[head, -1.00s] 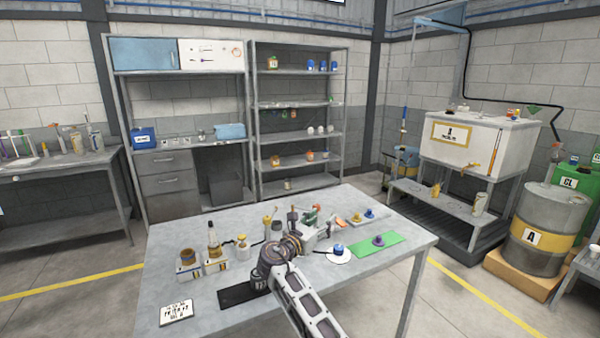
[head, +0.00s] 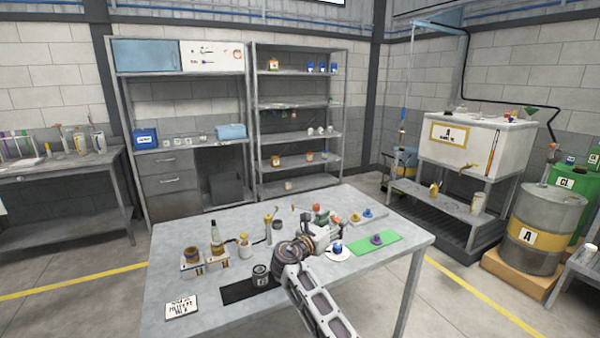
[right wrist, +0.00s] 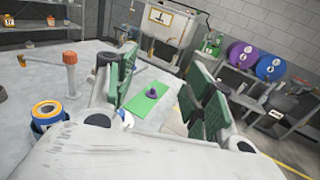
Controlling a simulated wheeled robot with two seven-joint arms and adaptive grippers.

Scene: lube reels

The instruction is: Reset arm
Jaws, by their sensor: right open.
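My right arm comes in from the bottom of the head view and reaches over the table (head: 215,315). My right gripper (head: 318,232) is above the middle of the table, partly hidden by its own wrist. In the right wrist view its two green-padded fingers (right wrist: 165,92) stand wide apart with nothing between them that they hold. Beyond them a green mat (right wrist: 138,104) with a purple piece on it lies on the table. My left gripper is in neither view.
A dark can (head: 261,275) stands on a black mat (head: 236,292). Bottles and jars (head: 214,245) stand at the table's left. A blue-topped item (head: 338,248) sits on a white disc close to my right gripper. The table's front left is mostly clear, with a label card (head: 181,307).

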